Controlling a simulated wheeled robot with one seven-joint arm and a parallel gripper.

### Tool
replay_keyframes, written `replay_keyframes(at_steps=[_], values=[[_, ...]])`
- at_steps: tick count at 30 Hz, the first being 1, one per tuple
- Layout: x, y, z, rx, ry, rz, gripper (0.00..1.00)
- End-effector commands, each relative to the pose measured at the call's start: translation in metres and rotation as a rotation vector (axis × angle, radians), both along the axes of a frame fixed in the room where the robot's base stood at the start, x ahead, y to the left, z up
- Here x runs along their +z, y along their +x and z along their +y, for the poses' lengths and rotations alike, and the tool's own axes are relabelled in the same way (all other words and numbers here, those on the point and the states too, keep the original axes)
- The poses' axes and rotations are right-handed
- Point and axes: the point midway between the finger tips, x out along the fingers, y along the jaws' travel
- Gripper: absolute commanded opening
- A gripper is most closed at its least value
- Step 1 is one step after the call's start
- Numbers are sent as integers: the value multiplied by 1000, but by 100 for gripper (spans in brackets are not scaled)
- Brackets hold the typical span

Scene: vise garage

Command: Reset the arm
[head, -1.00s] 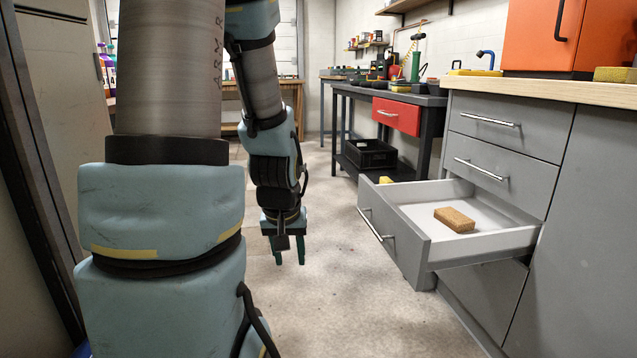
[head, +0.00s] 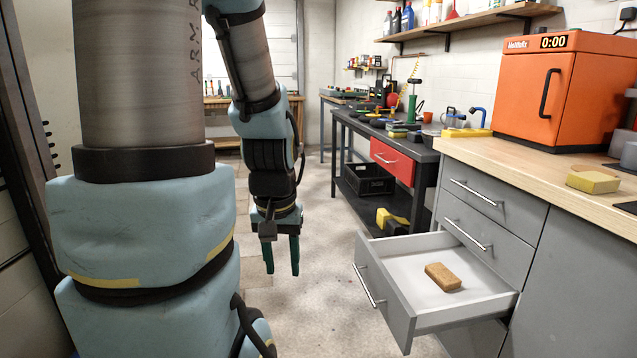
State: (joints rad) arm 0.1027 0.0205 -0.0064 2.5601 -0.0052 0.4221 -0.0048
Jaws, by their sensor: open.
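My gripper (head: 281,262) hangs at the end of my arm in the head view, left of the open drawer. Its two dark green fingers point down and are apart, with nothing between them. It is above the concrete floor and does not touch the drawer. My arm's large links fill the left of the view.
An open drawer (head: 384,297) juts out from the grey cabinet with a brown block (head: 443,277) inside. The wooden counter (head: 530,165) holds an orange oven (head: 555,90) and a sponge (head: 593,181). A black workbench (head: 358,124) with a red drawer (head: 391,161) stands behind. The middle floor is clear.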

Motion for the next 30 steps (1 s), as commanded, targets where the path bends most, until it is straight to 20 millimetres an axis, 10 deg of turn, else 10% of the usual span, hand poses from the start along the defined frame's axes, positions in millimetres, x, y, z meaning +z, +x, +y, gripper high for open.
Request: replay_keyframes(at_steps=[3,15,30], values=[[57,0,0,0,0,0,45],[164,0,0,0,0,0,45],[176,0,0,0,0,0,45]])
